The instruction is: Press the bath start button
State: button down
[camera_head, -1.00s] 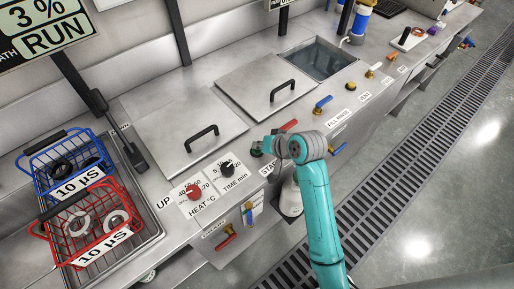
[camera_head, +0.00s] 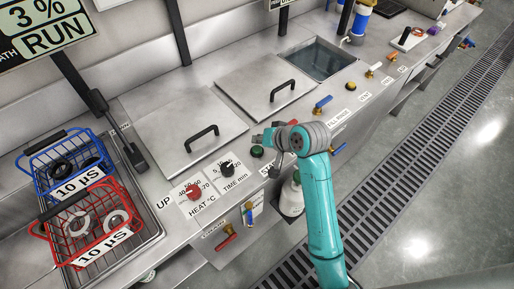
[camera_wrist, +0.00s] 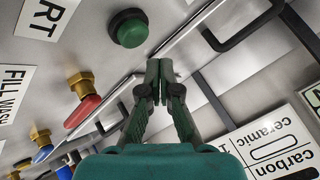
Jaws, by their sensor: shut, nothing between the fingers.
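The green bath start button (camera_head: 257,152) sits on the steel front panel, right of the black TIME knob. A label (camera_head: 267,168) beside it reads START, partly hidden by my arm. In the wrist view the green button (camera_wrist: 130,28) shows whole, with its dark collar, next to a label ending in "RT". My gripper (camera_wrist: 160,72) is shut and empty. Its fingertips appear below and right of the button in that view, apart from it in the picture. In the head view my gripper (camera_head: 257,139) is small, just above the button; the exact gap cannot be told.
A red HEAT knob (camera_head: 194,192) and black TIME knob (camera_head: 227,169) are left of the button. Lidded baths with black handles (camera_head: 202,136) lie behind. A red lever (camera_wrist: 85,108) is close by. A display (camera_head: 45,35) reads RUN. Two wire baskets (camera_head: 85,215) stand left.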

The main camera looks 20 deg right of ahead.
aim_at(259, 150)
jog(key=shift+r, duration=1.75)
